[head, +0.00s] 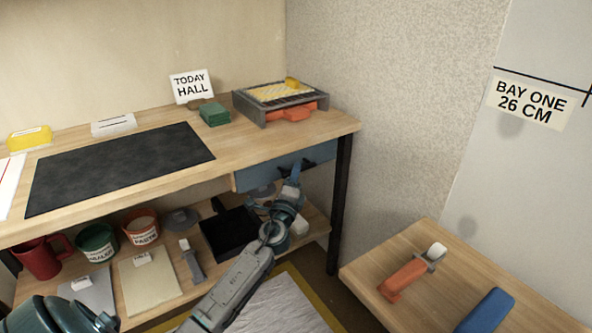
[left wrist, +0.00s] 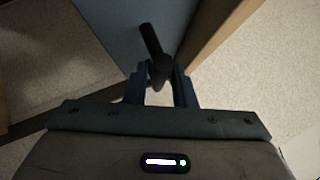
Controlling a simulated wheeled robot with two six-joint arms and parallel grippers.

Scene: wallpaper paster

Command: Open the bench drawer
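The bench drawer (head: 262,175) has a blue front and sits under the right end of the wooden benchtop. Its front looks about level with the bench edge. A dark handle stands out from it; the left wrist view shows this black handle (left wrist: 151,42) against the blue drawer front (left wrist: 115,28). My left gripper (head: 292,172) is at the drawer front. In the left wrist view its two fingers (left wrist: 160,78) lie on either side of the handle's thick end, which fills the gap between them. The fingers partly hide the handle in the head view. My right gripper is not in view.
A black bench leg (head: 340,200) stands right of the drawer. The lower shelf holds a black tray (head: 228,236) and several pots. A side table (head: 425,290) at right carries an orange-handled roller (head: 405,277). A grey tray (head: 262,112) sits on the benchtop above.

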